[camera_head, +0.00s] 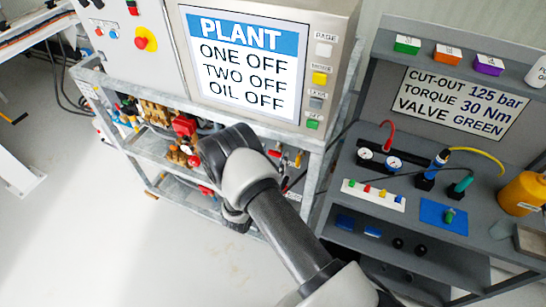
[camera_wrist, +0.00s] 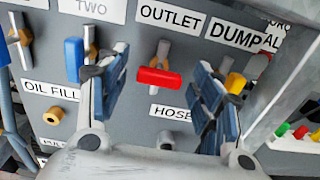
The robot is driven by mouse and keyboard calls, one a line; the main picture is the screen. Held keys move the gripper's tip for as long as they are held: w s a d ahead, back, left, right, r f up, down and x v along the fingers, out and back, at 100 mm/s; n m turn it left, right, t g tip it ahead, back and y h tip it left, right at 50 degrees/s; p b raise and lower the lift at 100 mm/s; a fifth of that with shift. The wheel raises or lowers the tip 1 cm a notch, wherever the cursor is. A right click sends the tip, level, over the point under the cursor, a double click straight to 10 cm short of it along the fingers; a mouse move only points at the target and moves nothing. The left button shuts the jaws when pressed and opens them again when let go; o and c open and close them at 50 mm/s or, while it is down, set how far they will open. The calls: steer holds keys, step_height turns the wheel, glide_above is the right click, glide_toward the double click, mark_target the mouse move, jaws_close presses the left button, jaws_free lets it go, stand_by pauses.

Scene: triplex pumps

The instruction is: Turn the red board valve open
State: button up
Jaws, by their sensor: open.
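The red board valve (camera_wrist: 158,77) is in the middle of the wrist view, under the OUTLET label (camera_wrist: 170,17) and above the HOSE label (camera_wrist: 170,112). Its red handle lies almost level across the board, with a brass stem above it. My gripper (camera_wrist: 160,92) is open, with one finger to the left of the red handle and one to the right. The handle appears between the fingers; I see no clear contact. In the head view my arm hides most of the board and my gripper.
A blue handle (camera_wrist: 74,58) under the TWO label is close to the left finger. A yellow handle (camera_wrist: 235,82) under the DUMP label is close to the right finger. A grey frame post (camera_wrist: 285,85) stands at the right. The PLANT screen (camera_head: 245,62) is above my arm.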

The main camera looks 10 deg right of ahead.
steer(key=shift+w+d, duration=0.1)
steer(key=shift+w, duration=0.05)
steer(key=shift+c, duration=0.2)
steer(key=c, duration=1)
